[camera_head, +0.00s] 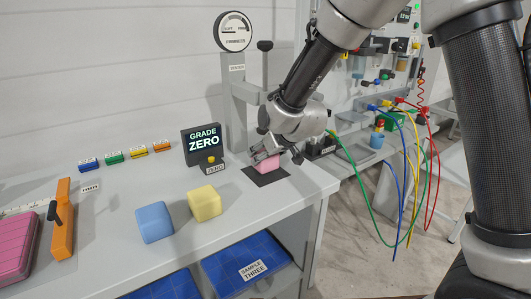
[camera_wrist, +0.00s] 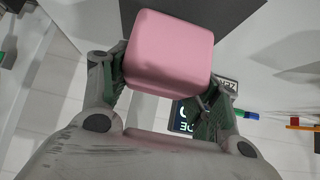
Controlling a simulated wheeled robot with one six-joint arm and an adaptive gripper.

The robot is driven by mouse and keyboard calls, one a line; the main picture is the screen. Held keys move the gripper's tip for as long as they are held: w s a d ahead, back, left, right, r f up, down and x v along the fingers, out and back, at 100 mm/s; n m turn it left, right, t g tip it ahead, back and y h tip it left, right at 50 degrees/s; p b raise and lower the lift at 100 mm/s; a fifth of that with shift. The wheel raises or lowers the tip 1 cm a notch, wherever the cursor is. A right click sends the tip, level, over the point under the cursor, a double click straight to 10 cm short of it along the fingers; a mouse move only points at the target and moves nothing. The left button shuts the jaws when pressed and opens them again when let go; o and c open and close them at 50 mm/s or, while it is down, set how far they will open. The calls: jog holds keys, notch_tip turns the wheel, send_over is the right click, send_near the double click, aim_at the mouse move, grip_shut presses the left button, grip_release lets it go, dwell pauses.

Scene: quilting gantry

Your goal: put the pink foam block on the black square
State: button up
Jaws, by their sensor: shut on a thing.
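The pink foam block (camera_head: 267,163) is between the fingers of my gripper (camera_head: 272,154), which is shut on it. The black square (camera_head: 262,179) lies flat on the grey bench top under the block. The block is over the square or resting on it; I cannot tell whether they touch. In the wrist view the pink block (camera_wrist: 168,45) fills the space between the fingertips (camera_wrist: 162,88). Part of the black square (camera_wrist: 228,12) shows behind it at the top.
A blue block (camera_head: 154,222) and a yellow block (camera_head: 205,203) stand on the bench at left. The "GRADE ZERO" display (camera_head: 203,143) and a grey gauge stand (camera_head: 236,105) are close behind. Coloured cables (camera_head: 405,190) hang at right. The bench's front strip is clear.

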jog(key=shift+f, duration=0.5)
jog(key=o, duration=0.7)
jog(key=shift+r, duration=0.1)
